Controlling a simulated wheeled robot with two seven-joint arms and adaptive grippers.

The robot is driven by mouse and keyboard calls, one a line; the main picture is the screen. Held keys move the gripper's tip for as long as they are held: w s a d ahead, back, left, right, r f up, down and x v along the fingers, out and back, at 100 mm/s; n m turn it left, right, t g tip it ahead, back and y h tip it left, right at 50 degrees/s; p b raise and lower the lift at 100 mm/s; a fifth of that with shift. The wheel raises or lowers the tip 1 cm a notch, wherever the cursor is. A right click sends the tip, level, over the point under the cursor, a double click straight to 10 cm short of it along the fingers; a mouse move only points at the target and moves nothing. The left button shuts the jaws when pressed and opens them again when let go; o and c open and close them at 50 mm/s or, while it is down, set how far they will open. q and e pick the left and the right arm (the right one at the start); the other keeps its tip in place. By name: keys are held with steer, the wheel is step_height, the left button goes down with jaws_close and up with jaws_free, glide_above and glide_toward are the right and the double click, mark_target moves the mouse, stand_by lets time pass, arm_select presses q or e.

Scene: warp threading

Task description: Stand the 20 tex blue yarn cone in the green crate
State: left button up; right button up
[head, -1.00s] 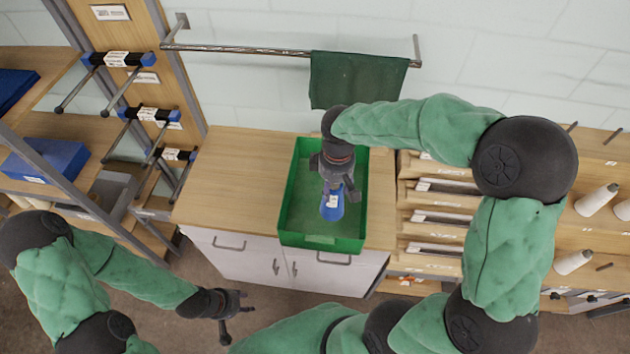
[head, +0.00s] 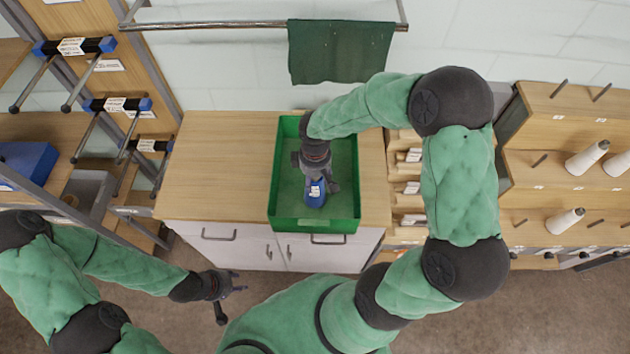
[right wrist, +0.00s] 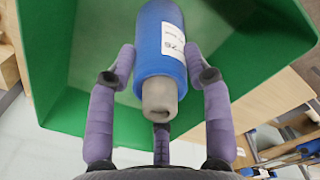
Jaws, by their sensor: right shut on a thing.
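The blue yarn cone (head: 316,192), with a white label, is inside the outline of the green crate (head: 288,225) on the wooden counter. My right gripper (head: 318,178) is shut on the cone from above. In the right wrist view the blue cone (right wrist: 160,50) sits between the fingers of the right gripper (right wrist: 160,65), its grey tip toward the camera. The green crate wall (right wrist: 85,115) is around it. I cannot tell whether the cone's base touches the crate floor. My left gripper (head: 232,291) is open and empty, low in front of the cabinet.
Pale yarn cones (head: 586,158) sit on the pegged rack at the right. A green cloth (head: 340,50) hangs on a rail behind the crate. A shelf with a blue box (head: 25,165) stands at the left. The counter (head: 215,165) left of the crate is clear.

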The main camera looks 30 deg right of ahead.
steer(key=shift+f, duration=1.05)
steer(key=shift+f, duration=0.15)
steer(key=o, duration=1)
steer(key=shift+c, duration=0.2)
step_height(320, 180, up, 12)
steer(key=shift+r+p, duration=0.2)
steer(key=shift+p, duration=0.2)
